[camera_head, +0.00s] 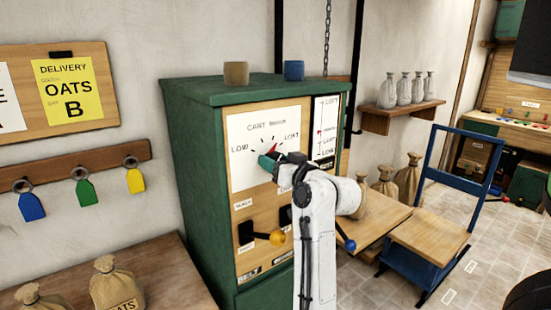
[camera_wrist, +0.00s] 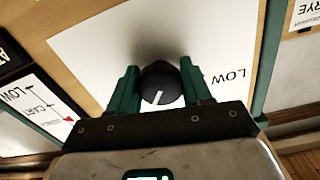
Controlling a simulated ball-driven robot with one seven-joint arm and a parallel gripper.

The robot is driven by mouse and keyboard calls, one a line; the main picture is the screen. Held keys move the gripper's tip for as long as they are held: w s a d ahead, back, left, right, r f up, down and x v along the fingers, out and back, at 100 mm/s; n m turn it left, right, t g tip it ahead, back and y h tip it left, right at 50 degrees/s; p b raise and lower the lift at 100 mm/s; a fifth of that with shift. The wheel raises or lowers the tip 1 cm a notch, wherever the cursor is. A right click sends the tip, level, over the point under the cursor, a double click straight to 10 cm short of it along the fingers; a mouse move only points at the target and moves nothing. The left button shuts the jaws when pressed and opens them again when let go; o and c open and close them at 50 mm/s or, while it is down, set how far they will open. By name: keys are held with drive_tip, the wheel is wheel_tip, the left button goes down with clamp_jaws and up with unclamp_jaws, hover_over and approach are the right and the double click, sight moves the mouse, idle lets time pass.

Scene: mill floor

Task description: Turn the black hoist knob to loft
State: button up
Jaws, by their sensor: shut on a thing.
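The black hoist knob (camera_wrist: 160,84) sits between the two green fingers of my gripper (camera_wrist: 160,88) in the wrist view, with a finger on each side. A short white line shows on the knob's face. In the head view my gripper (camera_head: 270,160) is at the dial plate (camera_head: 248,173) on the green cabinet and mostly hides the knob. The plate reads LOW at left and LOFT at right, with a middle label above. A red pointer (camera_head: 270,148) by the gripper slants up and right.
A level gauge (camera_head: 325,140) with a red mark is right of the dial. Below are a yellow ball lever (camera_head: 277,239) and a blue ball lever (camera_head: 349,245). A blue-framed cart (camera_head: 425,240) stands at right.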

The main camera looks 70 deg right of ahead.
drive_tip(key=shift+m+p, duration=0.9)
drive_tip(key=shift+m, duration=1.2)
drive_tip(key=o, duration=1.1)
drive_tip(key=shift+c, duration=0.2)
drive_tip(key=v, duration=1)
drive_tip(key=shift+s+a+b, duration=0.2)
drive_tip(key=shift+s+b, duration=0.15)
drive_tip(key=shift+b, duration=0.05)
